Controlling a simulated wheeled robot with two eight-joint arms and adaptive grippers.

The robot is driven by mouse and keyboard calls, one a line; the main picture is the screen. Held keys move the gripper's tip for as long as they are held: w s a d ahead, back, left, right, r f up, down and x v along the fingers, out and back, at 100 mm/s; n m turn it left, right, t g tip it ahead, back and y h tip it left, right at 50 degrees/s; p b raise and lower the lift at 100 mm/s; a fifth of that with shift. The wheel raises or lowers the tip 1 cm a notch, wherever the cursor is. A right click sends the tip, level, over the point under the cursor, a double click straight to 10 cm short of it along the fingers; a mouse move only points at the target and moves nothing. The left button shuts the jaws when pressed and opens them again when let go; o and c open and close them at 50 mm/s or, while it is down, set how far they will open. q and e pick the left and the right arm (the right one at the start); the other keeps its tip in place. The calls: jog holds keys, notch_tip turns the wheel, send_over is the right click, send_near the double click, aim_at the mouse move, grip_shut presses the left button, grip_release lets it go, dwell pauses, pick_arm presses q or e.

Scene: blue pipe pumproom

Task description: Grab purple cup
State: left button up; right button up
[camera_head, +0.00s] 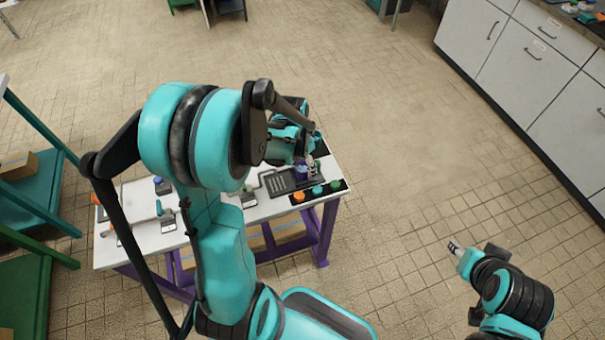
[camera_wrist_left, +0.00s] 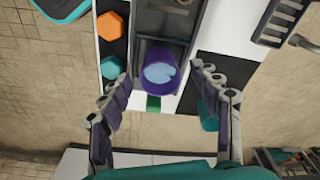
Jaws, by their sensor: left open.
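The purple cup (camera_wrist_left: 158,72) shows from above in the left wrist view, with a pale blue interior. It stands at the end of a dark grey tray (camera_wrist_left: 150,22) on the white table. My left gripper (camera_wrist_left: 160,74) is open, with one finger on each side of the cup and visible gaps between. In the head view the purple cup (camera_head: 301,171) is partly hidden by my left gripper (camera_head: 312,164), at the table's right end. My right gripper (camera_head: 454,247) is over the floor at lower right, away from the table; its jaws are too small to read.
An orange hexagonal piece (camera_wrist_left: 111,25) and a teal one (camera_wrist_left: 110,67) lie on a black strip beside the tray. A green block (camera_wrist_left: 153,103) and a teal object (camera_wrist_left: 208,117) are close to the fingers. Grey cabinets (camera_head: 532,60) stand at right; the floor between is clear.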

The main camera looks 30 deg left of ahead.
pick_arm(q)
notch_tip(320, 180, down, 2)
jog(key=shift+w, duration=0.15)
jog(key=shift+r, duration=0.1)
jog(key=c, duration=1.3)
